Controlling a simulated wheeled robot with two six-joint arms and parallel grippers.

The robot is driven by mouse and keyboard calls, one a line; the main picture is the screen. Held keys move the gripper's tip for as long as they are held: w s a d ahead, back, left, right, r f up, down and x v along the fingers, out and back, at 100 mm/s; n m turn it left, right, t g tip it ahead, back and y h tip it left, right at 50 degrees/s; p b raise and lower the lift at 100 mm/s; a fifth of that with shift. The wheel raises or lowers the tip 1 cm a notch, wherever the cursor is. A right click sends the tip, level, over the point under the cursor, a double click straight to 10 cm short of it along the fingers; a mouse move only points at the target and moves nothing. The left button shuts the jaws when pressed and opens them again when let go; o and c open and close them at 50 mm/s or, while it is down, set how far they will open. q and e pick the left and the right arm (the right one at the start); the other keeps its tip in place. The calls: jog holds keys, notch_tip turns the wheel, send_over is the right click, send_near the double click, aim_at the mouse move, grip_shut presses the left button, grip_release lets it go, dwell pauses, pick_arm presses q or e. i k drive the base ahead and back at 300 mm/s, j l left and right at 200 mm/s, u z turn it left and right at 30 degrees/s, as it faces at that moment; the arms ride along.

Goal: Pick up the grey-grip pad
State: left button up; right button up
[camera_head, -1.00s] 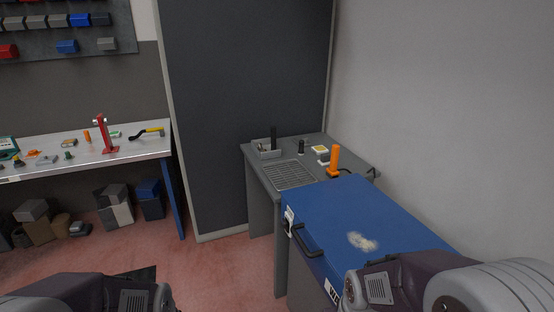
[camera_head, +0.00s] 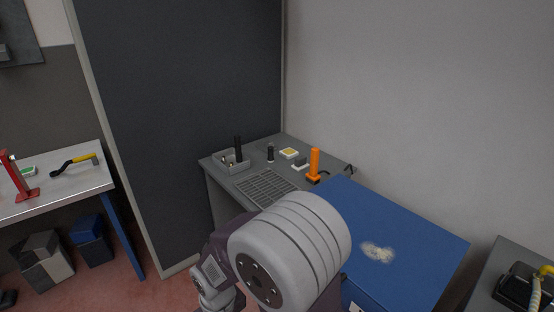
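A small white pad with a grey grip on top (camera_head: 301,164) lies on the grey side table (camera_head: 225,163), just left of an orange upright tool. It is small in the view, so its details are hard to tell. A second white pad with a yellowish top (camera_head: 289,153) lies just behind it. One of my arms rises from the bottom middle of the head view, in front of the table's near part. Neither gripper shows, so I cannot see what either holds.
The orange tool (camera_head: 315,166) stands close to the pad. A grey tray (camera_head: 232,162), a dark bottle (camera_head: 270,153) and a vent grille (camera_head: 266,187) are to the left. A blue-topped cabinet (camera_head: 408,232) borders the table. A wall rises behind.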

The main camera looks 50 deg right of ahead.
aim_at(300, 164)
jog(key=i+z, duration=0.25)
jog(key=i, duration=0.35)
jog(key=i+z, duration=0.25)
jog(key=i, duration=0.35)
jog(key=i+j+z, duration=0.25)
jog(key=i, duration=0.3)
jog(key=i+z, duration=0.2)
jog(key=z, duration=0.25)
jog(key=i+z, duration=0.15)
jog(key=z, duration=0.3)
jog(key=i+j+z, duration=0.15)
jog(key=z, duration=0.3)
jog(key=i+j+z, duration=0.15)
jog(key=z, duration=0.3)
jog(key=i+j+z, duration=0.15)
jog(key=z, duration=0.3)
jog(key=j+z, duration=0.3)
jog(key=z, duration=0.15)
